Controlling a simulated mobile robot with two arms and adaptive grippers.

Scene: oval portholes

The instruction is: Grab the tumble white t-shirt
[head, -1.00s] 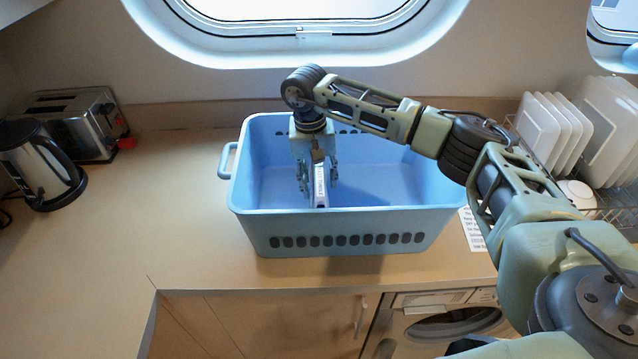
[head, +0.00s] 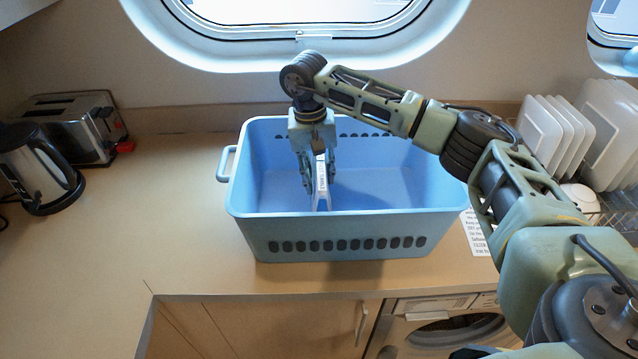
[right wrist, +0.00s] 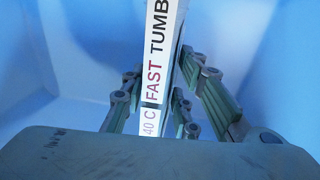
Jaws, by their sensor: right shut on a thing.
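A thin white item (head: 321,184) stands on edge inside the blue basket (head: 345,224), near its front wall. In the right wrist view its narrow edge (right wrist: 157,55) reads "40 C FAST TUMB", with the rest cut off. I see no loose cloth; it looks like a folded or flat white piece. My right gripper (head: 318,182) points down into the basket and is shut on this item, with fingers on both sides; the fingers also show in the right wrist view (right wrist: 165,108). I cannot tell whether the item touches the basket floor. My left gripper is not in view.
The basket's walls surround my right gripper. A kettle (head: 42,165) and a toaster (head: 78,125) stand at the left. A rack with white plates (head: 550,135) is at the right. A washing machine (head: 440,330) sits below the counter. The counter (head: 175,230) left of the basket is clear.

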